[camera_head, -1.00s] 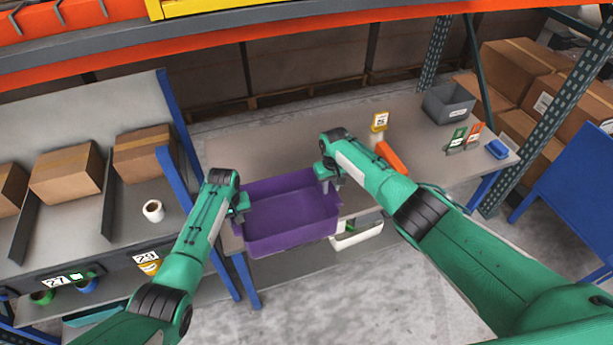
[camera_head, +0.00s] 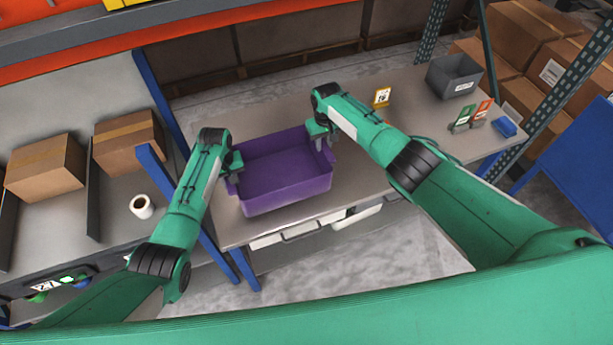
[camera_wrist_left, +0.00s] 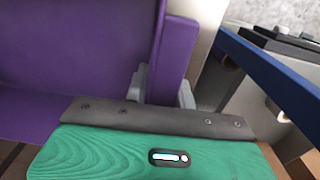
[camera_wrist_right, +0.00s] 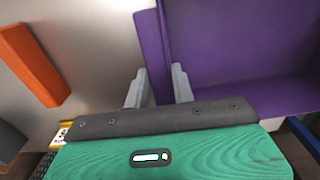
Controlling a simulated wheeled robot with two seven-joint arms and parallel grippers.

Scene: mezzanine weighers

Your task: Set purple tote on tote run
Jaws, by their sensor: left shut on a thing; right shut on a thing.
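The purple tote (camera_head: 290,196) is empty and roughly upright. It is over the front left part of the grey bench top (camera_head: 225,226); I cannot tell whether its base touches the surface. My left gripper (camera_head: 234,170) is shut on the tote's left wall. In the left wrist view the fingers (camera_wrist_left: 160,85) straddle a purple edge. My right gripper (camera_head: 321,140) is shut on the tote's right wall. In the right wrist view its fingers (camera_wrist_right: 158,88) straddle that wall. No sign names the tote run.
A grey bin (camera_head: 452,78), small cards and a blue tray (camera_head: 504,127) stand at the bench's right end. A yellow sign (camera_head: 382,97) and an orange block (camera_wrist_right: 33,62) are nearer. Left are a blue post (camera_head: 168,178), cartons (camera_head: 45,165) and a white roll (camera_head: 142,206).

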